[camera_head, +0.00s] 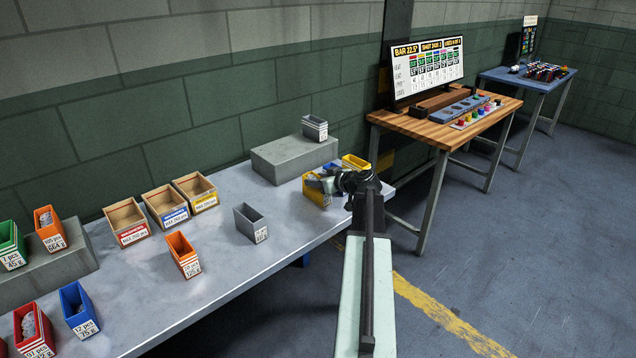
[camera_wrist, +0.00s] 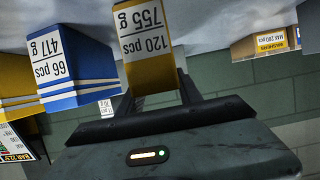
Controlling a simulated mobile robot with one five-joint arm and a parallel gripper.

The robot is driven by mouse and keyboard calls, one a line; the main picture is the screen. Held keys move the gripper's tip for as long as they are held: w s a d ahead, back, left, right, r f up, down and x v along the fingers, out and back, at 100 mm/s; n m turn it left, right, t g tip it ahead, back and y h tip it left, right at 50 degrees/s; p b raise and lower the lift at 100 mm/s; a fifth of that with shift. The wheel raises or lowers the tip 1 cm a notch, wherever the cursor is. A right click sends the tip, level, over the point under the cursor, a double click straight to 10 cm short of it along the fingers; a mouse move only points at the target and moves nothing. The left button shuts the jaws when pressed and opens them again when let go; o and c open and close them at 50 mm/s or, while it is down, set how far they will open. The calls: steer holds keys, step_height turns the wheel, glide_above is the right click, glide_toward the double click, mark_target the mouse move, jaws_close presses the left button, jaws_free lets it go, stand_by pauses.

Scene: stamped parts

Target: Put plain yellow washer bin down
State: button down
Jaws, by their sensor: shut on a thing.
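The plain yellow bin (camera_head: 316,193) is at the right end of the grey table, held by my gripper (camera_head: 328,184). In the wrist view, which looks upside down, the yellow bin (camera_wrist: 147,62) carries a white label reading 120 pcs, 755 g and has no stripes. My gripper (camera_wrist: 157,96) is shut on it, a finger on either side. I cannot tell whether its base touches the table. A striped yellow bin (camera_wrist: 12,72) is beyond the blue one. The held bin's contents are hidden.
A grey bin (camera_head: 250,222), an orange bin (camera_head: 182,252) and three cardboard trays (camera_head: 163,203) stand further left. The table's front strip (camera_head: 290,245) is clear.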

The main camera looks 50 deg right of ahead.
steer(key=shift+f, duration=0.15)
steer(key=c, duration=0.8)
jaws_free()
steer(key=shift+s+r, duration=0.25)
steer(key=shift+r, duration=0.1)
steer(key=p+v, duration=0.4)
steer(key=v, duration=0.7)
steer(key=shift+s+p, duration=0.3)
steer(key=shift+p, duration=0.05)
